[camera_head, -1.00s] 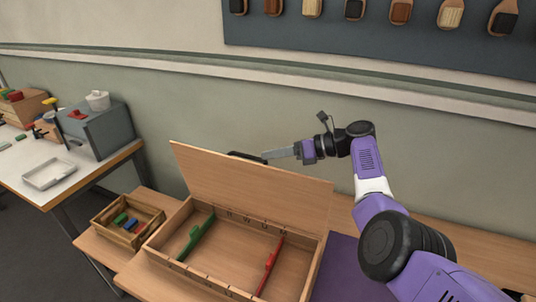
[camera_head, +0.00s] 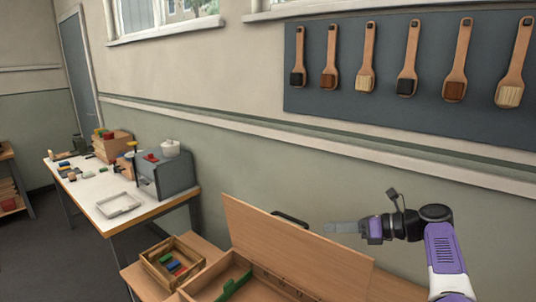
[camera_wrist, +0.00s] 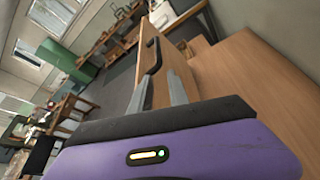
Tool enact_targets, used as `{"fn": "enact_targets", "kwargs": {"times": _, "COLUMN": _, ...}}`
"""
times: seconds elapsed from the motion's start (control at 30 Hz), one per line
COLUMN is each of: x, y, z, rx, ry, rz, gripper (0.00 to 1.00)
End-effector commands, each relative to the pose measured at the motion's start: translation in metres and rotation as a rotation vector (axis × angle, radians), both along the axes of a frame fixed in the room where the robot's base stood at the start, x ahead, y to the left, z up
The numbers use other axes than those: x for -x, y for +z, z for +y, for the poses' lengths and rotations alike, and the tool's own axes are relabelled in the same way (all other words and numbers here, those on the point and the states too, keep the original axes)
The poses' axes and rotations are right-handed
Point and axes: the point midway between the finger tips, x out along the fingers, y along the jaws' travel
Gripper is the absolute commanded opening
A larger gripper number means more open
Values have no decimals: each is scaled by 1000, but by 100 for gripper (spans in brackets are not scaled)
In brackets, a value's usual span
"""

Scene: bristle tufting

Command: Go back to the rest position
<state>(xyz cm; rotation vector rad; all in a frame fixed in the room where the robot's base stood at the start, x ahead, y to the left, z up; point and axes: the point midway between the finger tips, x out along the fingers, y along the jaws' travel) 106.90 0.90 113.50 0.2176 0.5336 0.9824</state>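My gripper (camera_head: 326,228) is at the right of the black handle (camera_head: 290,217) on the raised wooden lid (camera_head: 295,246). Its fingertips look apart from the handle. In the wrist view my gripper (camera_wrist: 160,76) shows two grey fingers with a gap between them and nothing held. The handle also shows in the wrist view (camera_wrist: 153,56), beyond the fingers. The wooden box (camera_head: 244,283) under the lid stands open, with a green piece (camera_head: 233,285) inside. The lower part of the box is cut off by the frame.
A small wooden tray (camera_head: 150,268) with coloured blocks stands left of the box. A white table (camera_head: 92,207) with a grey case (camera_head: 172,174) is farther left. Several brushes hang on a dark wall board (camera_head: 390,103). The space above the lid is clear.

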Motion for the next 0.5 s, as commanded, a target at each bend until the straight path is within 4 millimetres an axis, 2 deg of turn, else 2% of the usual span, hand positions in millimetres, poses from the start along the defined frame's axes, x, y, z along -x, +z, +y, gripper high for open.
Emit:
{"fn": "enact_targets", "kwargs": {"times": 0.27, "x": -17, "y": 1, "z": -11, "rx": 94, "ry": -26, "rz": -149, "gripper": 22}}
{"fn": "enact_targets", "kwargs": {"times": 0.37, "x": -29, "y": 6, "z": -24, "rx": 165, "ry": -56, "rz": -236, "gripper": 22}}
{"fn": "enact_targets", "kwargs": {"times": 0.5, "x": -49, "y": 19, "z": -51, "rx": 309, "ry": -112, "rz": -387, "gripper": 22}}
